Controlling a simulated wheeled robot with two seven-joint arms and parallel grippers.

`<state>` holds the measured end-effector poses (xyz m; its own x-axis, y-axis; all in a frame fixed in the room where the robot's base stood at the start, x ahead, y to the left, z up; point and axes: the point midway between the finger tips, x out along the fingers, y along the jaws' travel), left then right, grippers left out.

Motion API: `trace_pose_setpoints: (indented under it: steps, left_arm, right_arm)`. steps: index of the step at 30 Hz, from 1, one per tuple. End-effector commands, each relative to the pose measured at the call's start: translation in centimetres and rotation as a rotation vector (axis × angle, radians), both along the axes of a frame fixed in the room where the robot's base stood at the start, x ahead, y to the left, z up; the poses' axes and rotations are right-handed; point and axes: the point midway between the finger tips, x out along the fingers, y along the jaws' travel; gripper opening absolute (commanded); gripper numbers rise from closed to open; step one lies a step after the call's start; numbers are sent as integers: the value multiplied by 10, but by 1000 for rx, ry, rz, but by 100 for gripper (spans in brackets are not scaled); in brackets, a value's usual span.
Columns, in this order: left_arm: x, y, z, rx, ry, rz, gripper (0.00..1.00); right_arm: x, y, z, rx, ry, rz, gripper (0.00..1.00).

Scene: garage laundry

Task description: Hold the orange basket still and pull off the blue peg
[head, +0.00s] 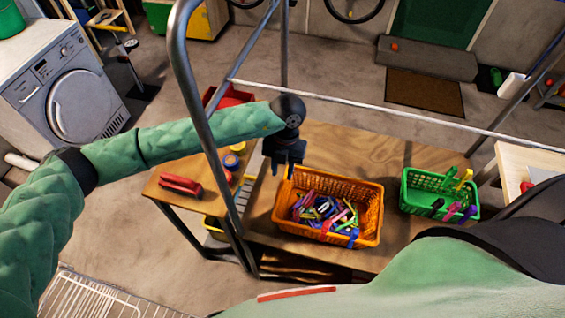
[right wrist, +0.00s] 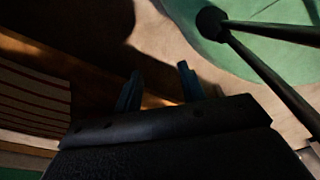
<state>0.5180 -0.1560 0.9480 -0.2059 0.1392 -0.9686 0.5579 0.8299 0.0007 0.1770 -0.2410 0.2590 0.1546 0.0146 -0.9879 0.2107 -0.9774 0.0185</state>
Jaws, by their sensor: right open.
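The orange basket (head: 376,216) stands on the wooden table and holds many coloured pegs. A blue peg (head: 353,239) sits on its front rim, right of a red peg (head: 325,229). My left gripper (head: 287,168) points down at the basket's back left corner, with a bit of orange showing at its fingertips. Whether its fingers are closed on the rim cannot be told. My right gripper (right wrist: 160,88) shows only in the right wrist view, open and with nothing between its fingers. The basket and the blue peg cannot be made out in that view.
A green basket (head: 404,202) with pegs stands right of the orange one on the wooden table (head: 350,147). Grey metal rails (head: 205,115) cross in front of the table. A washing machine (head: 65,90) stands far left.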

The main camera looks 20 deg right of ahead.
Motion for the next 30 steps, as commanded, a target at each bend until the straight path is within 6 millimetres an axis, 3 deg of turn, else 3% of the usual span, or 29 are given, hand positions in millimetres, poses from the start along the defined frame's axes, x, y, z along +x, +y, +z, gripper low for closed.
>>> trace_pose_setpoints:
  steps: [16,25,30]
  left_arm:
    - [-9,7,-47,0,0,1,31]
    - [-12,9,-62,-1,0,1,31]
    - [-14,10,-71,-1,0,1,31]
  right_arm:
    - [5,1,-4,-2,3,0,40]
    - [45,7,5,3,-32,0,40]
    - [57,15,14,8,-34,0,40]
